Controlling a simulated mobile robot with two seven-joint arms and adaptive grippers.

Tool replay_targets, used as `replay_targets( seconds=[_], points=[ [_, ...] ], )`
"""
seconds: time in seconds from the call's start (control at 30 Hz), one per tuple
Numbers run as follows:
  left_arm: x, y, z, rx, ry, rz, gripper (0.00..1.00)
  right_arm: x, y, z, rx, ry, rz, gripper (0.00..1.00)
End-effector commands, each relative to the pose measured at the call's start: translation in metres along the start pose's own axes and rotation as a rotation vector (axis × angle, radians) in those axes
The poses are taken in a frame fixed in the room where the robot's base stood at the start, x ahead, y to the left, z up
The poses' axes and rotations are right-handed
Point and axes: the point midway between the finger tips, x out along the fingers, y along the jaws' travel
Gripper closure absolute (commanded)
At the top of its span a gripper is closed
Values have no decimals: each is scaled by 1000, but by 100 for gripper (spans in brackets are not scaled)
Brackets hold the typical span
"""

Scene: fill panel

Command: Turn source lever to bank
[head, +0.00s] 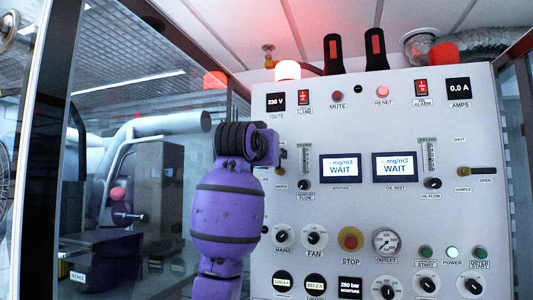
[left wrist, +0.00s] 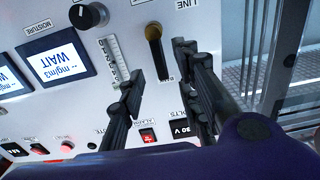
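My left gripper (left wrist: 157,64) is open, with one dark finger on each side of the lever. I cannot tell whether either finger touches it. In the head view my purple left arm stands in front of the panel (head: 335,213) and hides the gripper and most of the lever. My right gripper is in neither view.
A flow gauge and the moisture display (head: 340,167), reading WAIT, are close beside the lever. A brass sample lever (head: 478,170) is at the panel's right. A red stop button (head: 350,239) and several knobs are lower down. Glass and a dark frame post stand at left.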

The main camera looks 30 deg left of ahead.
Motion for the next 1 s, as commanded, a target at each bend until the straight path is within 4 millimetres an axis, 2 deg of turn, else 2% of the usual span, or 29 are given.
replay_targets(
  seconds=[0.03,0.2,0.4,0.6,1.0],
  points=[
    [-13,0,-2,1,6,-1,69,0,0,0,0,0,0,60],
    [-49,0,-2,1,5,1,69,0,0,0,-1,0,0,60],
    [-78,0,-1,1,3,0,69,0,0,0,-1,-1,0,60],
    [-86,0,0,1,1,0,69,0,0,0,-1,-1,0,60],
    [-86,0,0,1,1,0,69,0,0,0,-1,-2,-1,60]
  ],
)
